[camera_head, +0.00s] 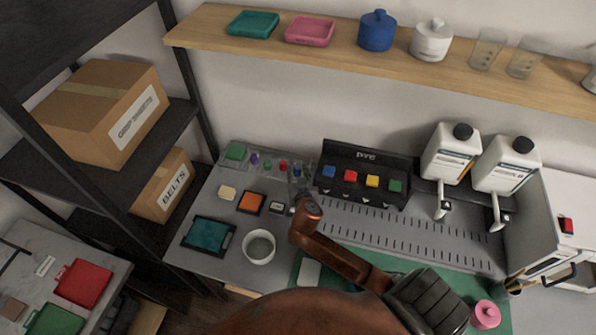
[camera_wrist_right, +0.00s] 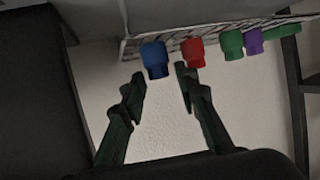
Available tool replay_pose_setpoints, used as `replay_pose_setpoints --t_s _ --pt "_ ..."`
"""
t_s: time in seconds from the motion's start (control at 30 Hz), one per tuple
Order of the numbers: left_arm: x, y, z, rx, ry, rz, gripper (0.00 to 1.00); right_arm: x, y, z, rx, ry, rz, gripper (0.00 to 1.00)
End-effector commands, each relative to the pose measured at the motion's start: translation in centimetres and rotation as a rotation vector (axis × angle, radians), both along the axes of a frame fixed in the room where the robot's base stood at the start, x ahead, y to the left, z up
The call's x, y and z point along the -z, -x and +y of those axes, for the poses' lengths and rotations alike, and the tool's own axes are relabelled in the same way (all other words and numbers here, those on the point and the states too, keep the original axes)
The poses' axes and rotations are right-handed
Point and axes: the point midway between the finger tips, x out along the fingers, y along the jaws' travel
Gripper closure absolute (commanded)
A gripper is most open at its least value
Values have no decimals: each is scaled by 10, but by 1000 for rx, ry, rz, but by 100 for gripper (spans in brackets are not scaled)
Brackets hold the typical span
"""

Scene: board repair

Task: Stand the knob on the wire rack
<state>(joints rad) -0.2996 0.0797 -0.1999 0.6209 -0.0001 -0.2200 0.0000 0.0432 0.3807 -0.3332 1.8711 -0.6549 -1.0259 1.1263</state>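Several coloured knobs stand in a row on the wire rack (camera_head: 240,168) at the back left of the bench. In the right wrist view the wire rack (camera_wrist_right: 225,32) appears along the top, with a blue knob (camera_wrist_right: 155,58), a red knob (camera_wrist_right: 193,52), a green knob (camera_wrist_right: 232,43) and a purple knob (camera_wrist_right: 254,40). My right gripper (camera_head: 296,188) is at the rack's right end. In its wrist view the right gripper (camera_wrist_right: 160,80) is open and empty, with the blue knob just beyond and between its fingertips. My left gripper is not in view.
A black box with coloured buttons (camera_head: 367,158) stands right of the rack. A white cup (camera_head: 258,247), an orange tile (camera_head: 251,202) and a teal tray (camera_head: 207,236) lie in front. White bottles (camera_head: 450,155) stand at the back right. A pink object (camera_head: 486,314) is at lower right.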

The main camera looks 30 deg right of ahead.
Motion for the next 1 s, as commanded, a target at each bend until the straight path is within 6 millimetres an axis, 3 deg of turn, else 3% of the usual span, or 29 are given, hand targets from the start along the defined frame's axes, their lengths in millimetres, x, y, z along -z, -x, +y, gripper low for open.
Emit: replay_pose_setpoints --t_s 0.47,1.0 --pt "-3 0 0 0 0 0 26 -6 5 3 0 -2 0 65" --pt "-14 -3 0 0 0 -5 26 -43 88 45 0 -3 -1 65"
